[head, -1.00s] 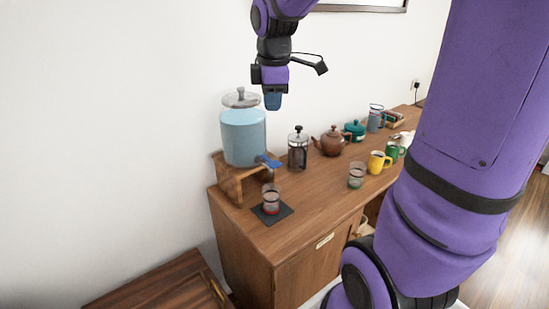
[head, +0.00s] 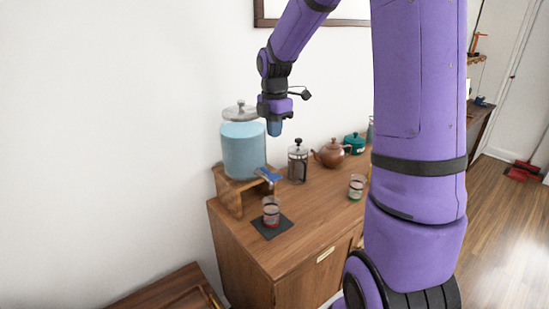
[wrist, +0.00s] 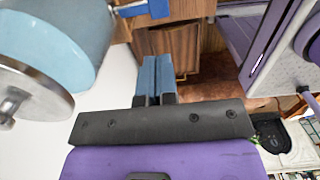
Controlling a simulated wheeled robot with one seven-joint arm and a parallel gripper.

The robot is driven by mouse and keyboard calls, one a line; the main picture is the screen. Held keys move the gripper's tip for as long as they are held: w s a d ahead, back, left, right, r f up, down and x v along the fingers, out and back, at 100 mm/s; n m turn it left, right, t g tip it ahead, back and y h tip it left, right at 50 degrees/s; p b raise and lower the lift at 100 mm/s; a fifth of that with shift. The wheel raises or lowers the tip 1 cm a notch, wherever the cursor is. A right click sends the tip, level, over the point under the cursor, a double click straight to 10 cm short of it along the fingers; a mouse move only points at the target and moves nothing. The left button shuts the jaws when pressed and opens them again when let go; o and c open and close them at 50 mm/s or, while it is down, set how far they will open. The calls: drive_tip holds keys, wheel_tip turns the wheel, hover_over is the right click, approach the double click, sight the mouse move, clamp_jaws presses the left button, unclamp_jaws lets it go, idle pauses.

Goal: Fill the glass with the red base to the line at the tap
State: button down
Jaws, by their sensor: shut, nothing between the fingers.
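The glass with the red base (head: 271,211) stands upright on a dark square mat (head: 284,226) near the left end of the wooden sideboard. I cannot make out a fill line on it or tell how full it is. The light-blue dispenser (head: 243,152) with a grey lid stands on a wooden stand (head: 229,189) behind it. Its blue tap (head: 268,175) juts out above and behind the glass. My gripper (head: 274,128) is shut and empty, above and to the right of the dispenser's front. In the wrist view, my gripper's blue fingers (wrist: 156,75) are together, with the tap (wrist: 145,8) beyond them.
A French press (head: 298,162), a brown teapot (head: 331,153) and a teal pot (head: 354,143) stand along the back. A glass with a green base (head: 357,187) stands further right. The sideboard top (head: 312,211) between the two glasses is clear.

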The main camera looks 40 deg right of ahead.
sight(275, 177)
wheel_tip(275, 177, down, 14)
drive_tip(key=shift+r, duration=0.15)
idle(0.3)
drive_tip(key=shift+s+f, duration=0.1)
drive_tip(key=shift+f, duration=0.4)
drive_tip(key=shift+r, duration=0.1)
idle(5.2)
drive_tip(key=shift+r, duration=0.75)
